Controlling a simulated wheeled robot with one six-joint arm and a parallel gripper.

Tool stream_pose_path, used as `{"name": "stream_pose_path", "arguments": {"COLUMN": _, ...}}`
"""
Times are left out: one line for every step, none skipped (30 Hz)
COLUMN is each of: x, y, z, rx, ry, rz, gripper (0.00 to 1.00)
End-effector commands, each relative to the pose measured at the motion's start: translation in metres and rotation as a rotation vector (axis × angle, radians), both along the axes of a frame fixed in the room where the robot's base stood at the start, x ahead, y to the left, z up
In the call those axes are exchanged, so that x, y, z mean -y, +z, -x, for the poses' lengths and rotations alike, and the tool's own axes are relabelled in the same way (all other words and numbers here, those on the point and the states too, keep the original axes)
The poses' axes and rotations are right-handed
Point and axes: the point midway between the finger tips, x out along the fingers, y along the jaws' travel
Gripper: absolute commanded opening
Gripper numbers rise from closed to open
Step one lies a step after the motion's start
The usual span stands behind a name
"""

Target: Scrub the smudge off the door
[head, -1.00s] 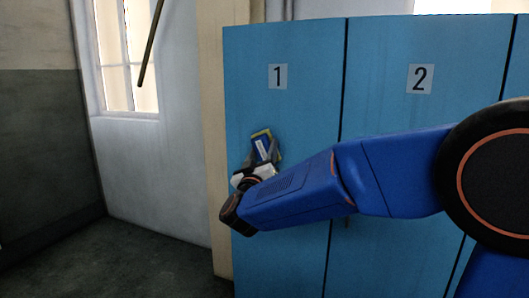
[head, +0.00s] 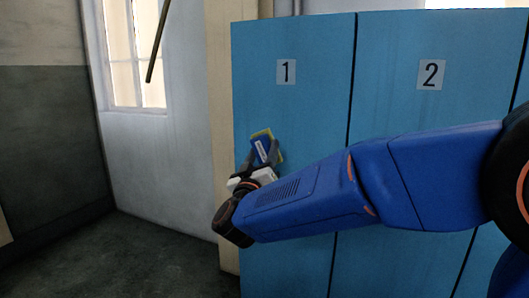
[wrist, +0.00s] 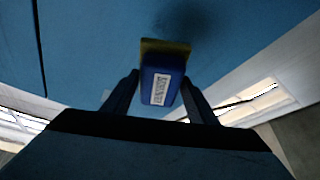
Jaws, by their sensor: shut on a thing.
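My gripper (wrist: 160,96) is shut on a blue sponge (wrist: 160,88) with a yellow pad and a white printed label. The sponge (head: 262,149) also shows in the head view, in front of the lower left part of door 1 (head: 300,115). Its yellow side faces the blue door (wrist: 100,40). A dark, blurred smudge (wrist: 190,22) shows on the door in the wrist view, just beyond the yellow edge of the sponge. I cannot tell whether the sponge touches the door. The smudge cannot be made out in the head view.
Door 2 (head: 430,110) stands to the right of door 1. A pale post (head: 222,130) borders door 1 on the left. Beyond it are a grey wall with a window (head: 133,55), a hanging dark rod (head: 158,40) and clear floor (head: 130,255).

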Motion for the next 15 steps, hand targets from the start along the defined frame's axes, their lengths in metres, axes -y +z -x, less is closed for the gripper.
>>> {"name": "stream_pose_path", "arguments": {"x": 0.0, "y": 0.0, "z": 0.0, "rx": 0.0, "ry": 0.0, "rz": 0.0, "gripper": 0.32}}
{"name": "stream_pose_path", "arguments": {"x": 0.0, "y": 0.0, "z": 0.0, "rx": 0.0, "ry": 0.0, "rz": 0.0, "gripper": 0.32}}
{"name": "stream_pose_path", "arguments": {"x": 0.0, "y": 0.0, "z": 0.0, "rx": 0.0, "ry": 0.0, "rz": 0.0, "gripper": 0.32}}
{"name": "stream_pose_path", "arguments": {"x": 0.0, "y": 0.0, "z": 0.0, "rx": 0.0, "ry": 0.0, "rz": 0.0, "gripper": 0.32}}
{"name": "stream_pose_path", "arguments": {"x": 0.0, "y": 0.0, "z": 0.0, "rx": 0.0, "ry": 0.0, "rz": 0.0, "gripper": 0.32}}
{"name": "stream_pose_path", "arguments": {"x": 0.0, "y": 0.0, "z": 0.0, "rx": 0.0, "ry": 0.0, "rz": 0.0, "gripper": 0.32}}
{"name": "stream_pose_path", "arguments": {"x": 0.0, "y": 0.0, "z": 0.001, "rx": 0.0, "ry": 0.0, "rz": 0.0, "gripper": 0.32}}
{"name": "stream_pose_path", "arguments": {"x": -0.001, "y": 0.0, "z": 0.002, "rx": 0.0, "ry": 0.0, "rz": 0.0, "gripper": 0.32}}
{"name": "stream_pose_path", "arguments": {"x": -0.001, "y": 0.0, "z": 0.003, "rx": 0.0, "ry": 0.0, "rz": 0.0, "gripper": 0.32}}
{"name": "stream_pose_path", "arguments": {"x": -0.002, "y": 0.0, "z": 0.004, "rx": 0.0, "ry": 0.0, "rz": -0.001, "gripper": 0.32}}
{"name": "stream_pose_path", "arguments": {"x": -0.002, "y": 0.0, "z": 0.006, "rx": 0.0, "ry": 0.0, "rz": -0.001, "gripper": 0.32}}
{"name": "stream_pose_path", "arguments": {"x": -0.003, "y": 0.0, "z": 0.009, "rx": 0.0, "ry": 0.0, "rz": -0.001, "gripper": 0.32}}
{"name": "stream_pose_path", "arguments": {"x": -0.004, "y": 0.0, "z": 0.011, "rx": 0.0, "ry": 0.0, "rz": -0.001, "gripper": 0.32}}
{"name": "stream_pose_path", "arguments": {"x": -0.005, "y": 0.0, "z": 0.013, "rx": -0.001, "ry": 0.001, "rz": -0.001, "gripper": 0.32}}
{"name": "stream_pose_path", "arguments": {"x": -0.006, "y": 0.0, "z": 0.016, "rx": -0.001, "ry": 0.002, "rz": 0.0, "gripper": 0.32}}
